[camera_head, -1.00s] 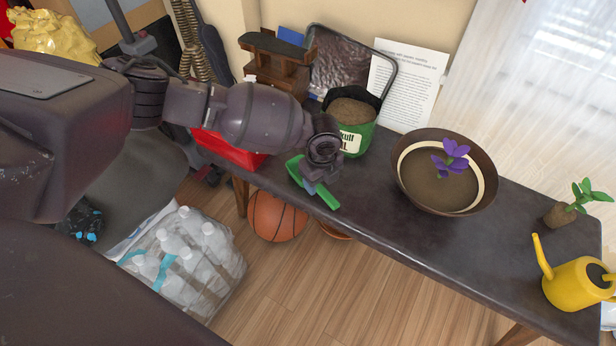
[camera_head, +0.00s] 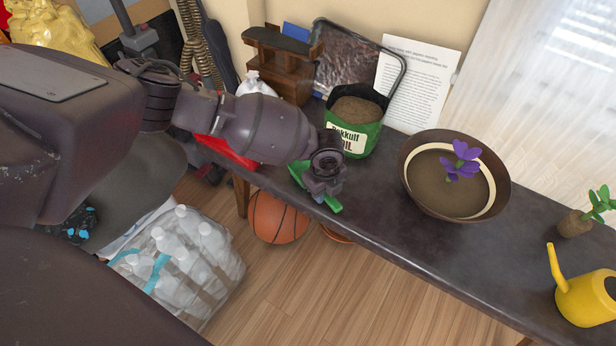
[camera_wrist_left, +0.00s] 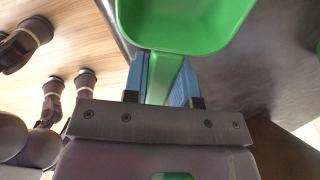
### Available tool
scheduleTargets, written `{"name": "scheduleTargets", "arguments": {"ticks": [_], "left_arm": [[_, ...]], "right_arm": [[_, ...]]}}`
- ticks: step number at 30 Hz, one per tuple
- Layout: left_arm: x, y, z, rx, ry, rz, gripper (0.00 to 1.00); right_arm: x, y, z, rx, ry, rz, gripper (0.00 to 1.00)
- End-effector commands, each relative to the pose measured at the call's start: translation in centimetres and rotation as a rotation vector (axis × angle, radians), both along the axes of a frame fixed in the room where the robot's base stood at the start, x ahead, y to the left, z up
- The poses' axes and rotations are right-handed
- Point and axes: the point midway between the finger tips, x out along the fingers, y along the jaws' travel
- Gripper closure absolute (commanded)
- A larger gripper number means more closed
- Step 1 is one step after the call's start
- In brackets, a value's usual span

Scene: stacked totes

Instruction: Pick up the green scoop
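The green scoop (camera_head: 333,204) is at the front edge of the dark table, mostly hidden under my left gripper (camera_head: 322,188) in the head view. In the left wrist view, the scoop's bowl (camera_wrist_left: 187,22) fills the top and its handle runs down between the blue fingers of my left gripper (camera_wrist_left: 164,82). The fingers flank the handle with no clear gap, so they look shut on it. Whether the scoop is lifted off the table cannot be told. My right gripper is not in view.
The dark table (camera_head: 400,235) holds a green soil bag (camera_head: 352,125), a round planter (camera_head: 410,195) with a purple flower, and a yellow watering can (camera_head: 588,298). A red container (camera_head: 226,151) is left of the scoop. A basketball (camera_head: 277,218) lies on the floor below.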

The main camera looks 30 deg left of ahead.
Motion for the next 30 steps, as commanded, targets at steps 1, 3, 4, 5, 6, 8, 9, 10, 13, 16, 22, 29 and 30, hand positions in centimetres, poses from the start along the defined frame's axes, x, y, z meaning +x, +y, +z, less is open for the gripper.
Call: {"name": "scheduleTargets", "arguments": {"ticks": [1,3,4,5,6,8,9,10,13,16,22,29,30], "left_arm": [[0.0,0.0,0.0,0.000,0.000,0.000,0.83],[0.0,0.0,0.0,0.000,0.001,0.000,0.94],[0.0,0.0,0.0,0.000,0.001,0.000,0.98],[0.0,0.0,0.0,0.000,0.000,0.000,1.00],[0.0,0.0,0.0,0.000,0.000,0.000,1.00],[0.0,0.0,0.0,0.000,0.000,0.000,1.00],[0.0,0.0,0.0,0.000,0.001,0.000,1.00],[0.0,0.0,0.0,0.000,0.001,0.000,1.00],[0.0,0.0,0.4,0.000,-0.001,0.000,1.00],[0.2,0.0,1.5,0.000,-0.004,0.000,1.00],[0.4,0.0,5.8,0.000,-0.013,0.001,1.00],[0.4,0.0,12.1,-0.002,-0.016,0.000,1.00],[0.3,0.0,13.1,0.000,-0.015,0.000,1.00]], "right_arm": [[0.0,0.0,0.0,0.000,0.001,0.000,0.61],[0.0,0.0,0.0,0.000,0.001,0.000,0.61],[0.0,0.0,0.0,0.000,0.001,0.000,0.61],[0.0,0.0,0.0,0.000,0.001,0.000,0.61],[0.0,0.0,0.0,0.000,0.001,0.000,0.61],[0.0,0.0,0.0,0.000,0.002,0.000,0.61],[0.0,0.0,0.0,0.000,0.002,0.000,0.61],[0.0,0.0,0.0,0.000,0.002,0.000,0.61],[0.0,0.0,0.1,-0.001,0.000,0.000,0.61],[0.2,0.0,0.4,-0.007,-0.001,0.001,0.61],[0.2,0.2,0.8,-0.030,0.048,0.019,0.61],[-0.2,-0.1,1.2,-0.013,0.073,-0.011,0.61],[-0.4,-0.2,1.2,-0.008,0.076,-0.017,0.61]]}}
